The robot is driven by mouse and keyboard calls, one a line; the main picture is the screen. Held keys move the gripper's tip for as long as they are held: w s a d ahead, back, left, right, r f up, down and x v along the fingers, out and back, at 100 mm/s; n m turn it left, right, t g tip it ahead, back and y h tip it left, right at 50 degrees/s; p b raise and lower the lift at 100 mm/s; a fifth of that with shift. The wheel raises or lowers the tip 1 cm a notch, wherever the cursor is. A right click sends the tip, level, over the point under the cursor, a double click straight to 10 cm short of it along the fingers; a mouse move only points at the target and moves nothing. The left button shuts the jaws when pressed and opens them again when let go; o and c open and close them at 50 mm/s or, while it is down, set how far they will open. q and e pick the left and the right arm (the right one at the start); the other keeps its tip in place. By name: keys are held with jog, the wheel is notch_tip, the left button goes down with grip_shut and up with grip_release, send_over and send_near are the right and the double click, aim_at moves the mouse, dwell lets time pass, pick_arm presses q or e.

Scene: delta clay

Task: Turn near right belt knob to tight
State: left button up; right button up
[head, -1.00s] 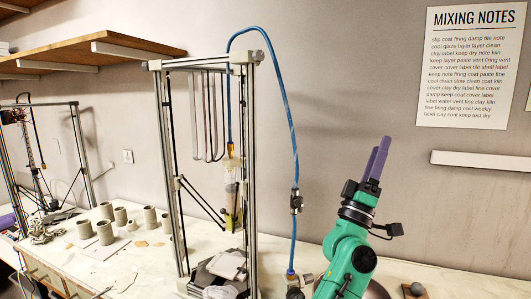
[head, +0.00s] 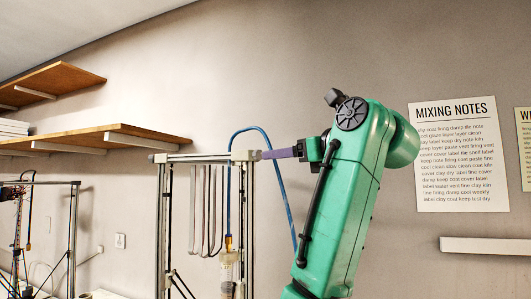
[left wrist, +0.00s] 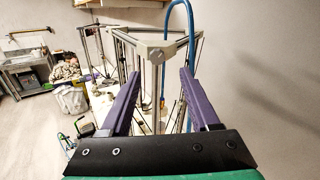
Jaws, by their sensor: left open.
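The clay printer's metal frame (head: 163,210) stands left of my raised arm in the head view. My left gripper (head: 266,154) points left, its purple fingers level with the frame's top right corner (head: 244,156). That corner's knob is hidden or too small to make out behind the fingertips. In the left wrist view, my gripper (left wrist: 161,73) is open and empty, with its two fingers well apart. The grey top corner (left wrist: 157,48) shows ahead, between and beyond the fingertips. I cannot clearly separate a knob from it. My right gripper is not in view.
A blue hose (head: 283,185) arches from the printer close behind my gripper. Wooden shelves (head: 95,137) hang at the left. A second printer frame (head: 73,230) stands at far left. A notes poster (head: 458,155) and white ledge (head: 485,245) are on the wall at right.

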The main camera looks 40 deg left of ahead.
aim_at(260, 155)
pick_arm(q)
jog(key=x, duration=0.2)
jog(key=p+x, duration=0.1)
jog(key=x, duration=0.2)
jog(key=shift+s+a+r+p, duration=0.25)
jog(key=shift+a+p, duration=0.05)
jog(key=shift+a, duration=0.2)
jog(key=shift+w+a+f, duration=0.1)
jog(key=shift+w+a, duration=0.05)
jog(key=shift+a, duration=0.15)
jog(key=shift+w+d, duration=0.1)
grip_shut()
